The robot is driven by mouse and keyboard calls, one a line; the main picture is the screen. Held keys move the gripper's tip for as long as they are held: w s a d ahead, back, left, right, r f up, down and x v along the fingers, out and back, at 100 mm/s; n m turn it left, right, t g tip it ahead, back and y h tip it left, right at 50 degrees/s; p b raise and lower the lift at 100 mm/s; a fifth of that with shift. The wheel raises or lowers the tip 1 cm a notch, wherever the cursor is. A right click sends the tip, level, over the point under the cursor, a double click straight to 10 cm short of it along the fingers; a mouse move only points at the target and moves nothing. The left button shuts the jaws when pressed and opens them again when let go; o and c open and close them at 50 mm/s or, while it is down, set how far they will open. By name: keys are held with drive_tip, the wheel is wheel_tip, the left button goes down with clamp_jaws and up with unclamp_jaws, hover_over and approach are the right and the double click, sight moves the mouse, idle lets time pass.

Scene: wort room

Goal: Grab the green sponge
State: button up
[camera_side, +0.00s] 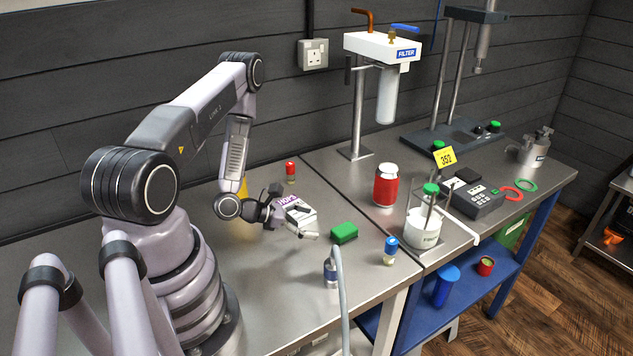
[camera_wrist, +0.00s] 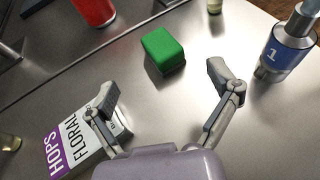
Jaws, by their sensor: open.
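The green sponge (camera_side: 344,232) is a small green block lying on the steel bench, to the right of my gripper in the side view. In the wrist view the sponge (camera_wrist: 163,50) lies beyond and between my fingertips, with clear bench around it. My gripper (camera_side: 308,222) is low over the bench, and in the wrist view my gripper (camera_wrist: 162,82) has its two fingers spread wide with nothing between them. The sponge is apart from both fingers.
A hops packet (camera_wrist: 78,145) lies close beside the left finger in the wrist view. A blue-labelled cylinder (camera_wrist: 287,48) stands to the right. A blue-capped vial (camera_side: 390,250) and a red jar (camera_side: 385,186) stand beyond the sponge. Bare bench lies around the sponge.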

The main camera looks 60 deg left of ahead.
sight(343, 228)
drive_tip(key=x, duration=0.9)
drive_tip(key=shift+w, duration=0.1)
drive_tip(key=shift+a, duration=0.1)
drive_tip(key=shift+c, duration=0.3)
drive_tip(key=c, duration=1.2)
